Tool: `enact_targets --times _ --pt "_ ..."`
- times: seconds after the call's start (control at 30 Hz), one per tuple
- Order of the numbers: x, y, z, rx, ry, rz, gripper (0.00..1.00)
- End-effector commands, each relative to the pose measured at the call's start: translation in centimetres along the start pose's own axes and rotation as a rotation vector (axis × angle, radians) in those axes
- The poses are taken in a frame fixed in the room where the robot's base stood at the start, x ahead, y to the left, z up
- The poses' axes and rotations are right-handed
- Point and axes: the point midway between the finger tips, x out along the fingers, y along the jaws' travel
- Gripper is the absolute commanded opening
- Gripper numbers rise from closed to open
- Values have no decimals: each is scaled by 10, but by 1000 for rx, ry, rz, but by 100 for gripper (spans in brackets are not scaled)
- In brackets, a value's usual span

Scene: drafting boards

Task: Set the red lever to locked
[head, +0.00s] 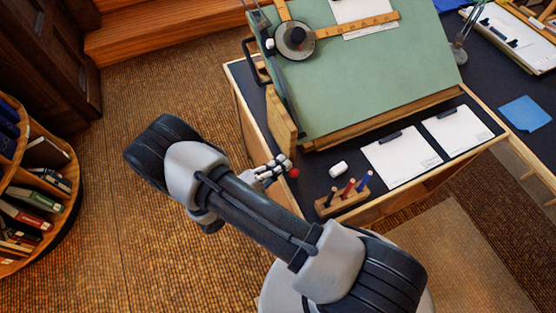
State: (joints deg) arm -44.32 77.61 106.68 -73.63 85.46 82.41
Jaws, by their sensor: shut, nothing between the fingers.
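A small red knob (294,174) shows at the left end of the dark desk top, below the tilted green drafting board (375,70). I take it to be the end of the red lever; its shaft and any position marks are hidden or too small to tell. My gripper (286,162) is shut and empty, just above and left of the red knob in the picture. I cannot tell whether the fingers touch the knob.
A wooden pen holder (342,203) with several pens, a white eraser-like block (338,170) and two clipboards (402,157) (458,131) lie on the desk's front strip. A round bookshelf (55,205) stands at left. Floor between is clear.

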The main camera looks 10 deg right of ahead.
Motion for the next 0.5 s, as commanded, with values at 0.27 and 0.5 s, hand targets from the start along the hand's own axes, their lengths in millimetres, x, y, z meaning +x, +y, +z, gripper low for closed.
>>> enact_targets --times 0.27,0.5 --pt "-1 -6 3 1 1 -1 0" --pt "-1 -7 3 1 2 -2 0"
